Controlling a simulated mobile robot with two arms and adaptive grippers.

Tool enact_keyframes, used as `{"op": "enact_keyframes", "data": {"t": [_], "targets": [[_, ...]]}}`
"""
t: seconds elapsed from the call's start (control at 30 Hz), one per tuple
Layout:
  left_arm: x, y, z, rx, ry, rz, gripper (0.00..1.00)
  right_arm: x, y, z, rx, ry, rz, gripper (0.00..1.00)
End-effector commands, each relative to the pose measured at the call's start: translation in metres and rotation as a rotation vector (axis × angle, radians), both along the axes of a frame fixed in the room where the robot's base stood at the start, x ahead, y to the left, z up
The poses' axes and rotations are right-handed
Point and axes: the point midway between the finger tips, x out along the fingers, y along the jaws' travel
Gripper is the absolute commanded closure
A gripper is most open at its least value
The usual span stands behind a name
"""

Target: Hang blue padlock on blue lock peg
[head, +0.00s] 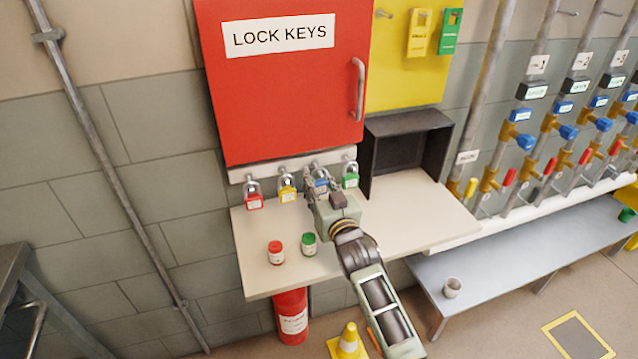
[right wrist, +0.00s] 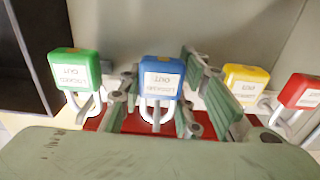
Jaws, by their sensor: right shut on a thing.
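The blue padlock (head: 321,185) is at the rail (head: 290,168) under the red cabinet, between the yellow padlock (head: 287,194) and the green padlock (head: 350,180). My right gripper (head: 316,180) is shut on it, with a finger on each side. In the right wrist view, the blue padlock (right wrist: 161,78) sits between the fingers of my right gripper (right wrist: 160,92), with its label facing the camera. Its shackle is partly visible at the rail; I cannot tell whether it is around its peg. The peg itself is hidden. My left gripper is not in view.
A red padlock (head: 254,201) hangs at the rail's left end. The red LOCK KEYS cabinet (head: 285,90) is above. A black open box (head: 440,150) stands at right.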

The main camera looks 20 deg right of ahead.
Motion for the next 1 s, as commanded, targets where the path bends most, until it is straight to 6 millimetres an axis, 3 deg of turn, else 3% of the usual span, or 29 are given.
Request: {"op": "enact_keyframes", "data": {"t": [0.27,0.3,0.53,0.87,1.0], "targets": [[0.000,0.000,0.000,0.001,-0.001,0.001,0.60,0.000,0.000,0.001,0.000,-0.001,0.000,0.98],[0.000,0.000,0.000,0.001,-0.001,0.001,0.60,0.000,0.000,0.001,0.000,-0.001,0.000,0.68],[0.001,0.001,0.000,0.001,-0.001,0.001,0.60,0.000,0.000,0.000,0.000,-0.001,0.000,0.48],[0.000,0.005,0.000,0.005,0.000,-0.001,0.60,-0.002,0.000,-0.001,0.000,0.002,0.000,0.47],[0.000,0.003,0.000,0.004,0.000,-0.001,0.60,-0.015,0.000,-0.002,0.000,0.003,0.000,0.47]]}}
